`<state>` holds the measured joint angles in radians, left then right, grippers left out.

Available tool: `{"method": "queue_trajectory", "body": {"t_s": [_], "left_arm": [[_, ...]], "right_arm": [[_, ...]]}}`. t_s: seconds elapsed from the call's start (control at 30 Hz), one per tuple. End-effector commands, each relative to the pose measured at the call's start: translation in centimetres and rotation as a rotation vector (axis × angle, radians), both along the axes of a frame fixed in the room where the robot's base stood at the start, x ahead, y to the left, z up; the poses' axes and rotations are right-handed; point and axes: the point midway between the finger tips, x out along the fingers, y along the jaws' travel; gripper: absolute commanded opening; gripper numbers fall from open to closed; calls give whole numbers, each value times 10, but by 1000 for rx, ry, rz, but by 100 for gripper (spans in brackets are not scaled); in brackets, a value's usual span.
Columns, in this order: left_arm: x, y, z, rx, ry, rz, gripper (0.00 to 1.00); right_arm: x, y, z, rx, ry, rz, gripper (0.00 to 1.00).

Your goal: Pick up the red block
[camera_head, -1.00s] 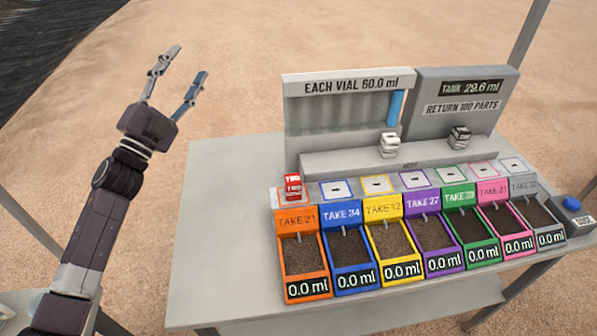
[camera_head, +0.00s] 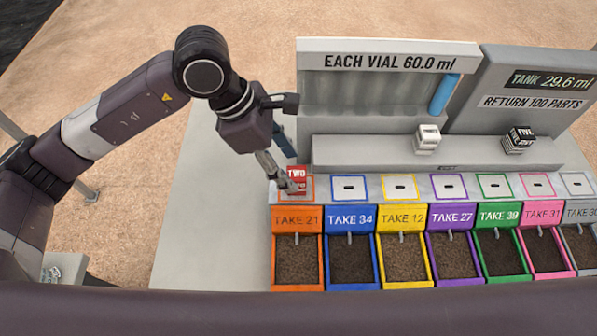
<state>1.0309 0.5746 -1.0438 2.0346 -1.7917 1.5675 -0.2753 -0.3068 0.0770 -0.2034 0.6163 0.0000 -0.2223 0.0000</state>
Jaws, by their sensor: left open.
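The red block (camera_head: 298,173), marked "TWO" on its top label, sits at the orange-outlined pad behind the orange "TAKE 21" bin (camera_head: 297,218). My left gripper (camera_head: 283,170) comes down at the block's left side with its fingers apart. One finger is at the block's front left and the other at its back left. The near finger hides part of the block's lower left. I cannot tell whether either finger touches it. My right gripper is not in view.
A row of coloured soil bins runs right from the orange one, including a blue bin (camera_head: 350,218). A white block (camera_head: 427,139) and a black-and-white block (camera_head: 518,140) sit on the grey ledge behind. The table's left part (camera_head: 205,220) is bare.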

Motion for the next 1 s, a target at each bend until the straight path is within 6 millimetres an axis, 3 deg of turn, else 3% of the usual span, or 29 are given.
{"method": "queue_trajectory", "body": {"t_s": [0.2,0.33,0.63,1.0], "left_arm": [[-5,-9,-25,-1,8,0,49],[-4,-16,-42,-2,5,0,49],[-4,-18,-49,-4,2,0,49],[-4,-18,-48,-4,3,1,10]], "right_arm": [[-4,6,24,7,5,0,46],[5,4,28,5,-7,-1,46],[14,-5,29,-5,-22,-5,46],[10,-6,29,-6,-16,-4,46]]}}
